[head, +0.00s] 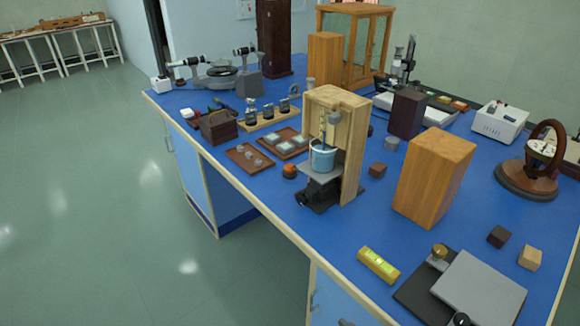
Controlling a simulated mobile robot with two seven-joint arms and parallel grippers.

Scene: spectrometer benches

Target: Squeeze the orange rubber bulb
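A small orange rounded thing (290,170), which looks like the orange rubber bulb, sits on the blue bench top near its front edge. It lies just left of the wooden stand (352,150) that holds a light blue beaker (322,158). It is small in the picture, and its lower part looks dark. Neither of my grippers shows in the head view, and nothing is seen touching the orange thing.
A brown tray (238,153) with small pieces lies left of the bulb. A black-based jack (318,192) stands close on its right. A tall wooden block (435,178) stands further right. The floor left of the bench is clear.

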